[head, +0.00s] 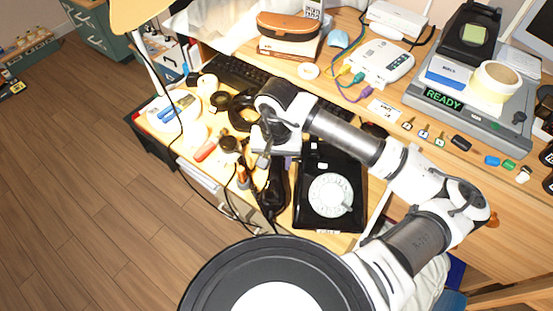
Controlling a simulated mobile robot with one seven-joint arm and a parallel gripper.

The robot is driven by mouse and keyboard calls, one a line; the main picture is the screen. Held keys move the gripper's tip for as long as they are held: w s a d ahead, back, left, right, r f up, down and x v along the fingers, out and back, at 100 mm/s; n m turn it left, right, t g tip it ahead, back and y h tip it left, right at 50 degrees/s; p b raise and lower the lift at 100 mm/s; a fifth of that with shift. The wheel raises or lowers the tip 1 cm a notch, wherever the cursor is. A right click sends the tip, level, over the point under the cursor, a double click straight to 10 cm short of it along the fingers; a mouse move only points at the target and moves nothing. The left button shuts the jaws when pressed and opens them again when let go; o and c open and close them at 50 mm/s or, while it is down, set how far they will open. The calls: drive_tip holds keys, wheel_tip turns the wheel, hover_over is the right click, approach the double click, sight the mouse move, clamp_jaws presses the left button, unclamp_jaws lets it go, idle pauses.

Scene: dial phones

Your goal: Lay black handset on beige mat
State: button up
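A black handset (273,190) lies lengthwise on the desk, just left of a black dial phone (330,211) with a white dial. A dark cord runs near it. My gripper (271,160) points down above the handset's upper end; the arm comes in from the right. The fingers are small and partly hidden by the wrist, so I cannot tell whether they are open, shut, or touching the handset. I cannot clearly make out a beige mat; a pale cream area (160,119) under clutter on the left is too unclear to name.
A keyboard (236,75) lies behind my wrist. Small tools, a red-handled one (205,151) among them, and cords crowd the desk's left side. A lamp (140,16) is at upper left.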

sight(276, 158)
drive_tip(key=shift+o, duration=1)
drive_tip(key=shift+r, duration=0.15)
drive_tip(key=shift+r+p, duration=0.25)
drive_tip(key=shift+p, duration=0.15)
wheel_tip(276, 158, up, 12)
drive_tip(key=b, duration=0.1)
drive_tip(key=shift+f, duration=0.2)
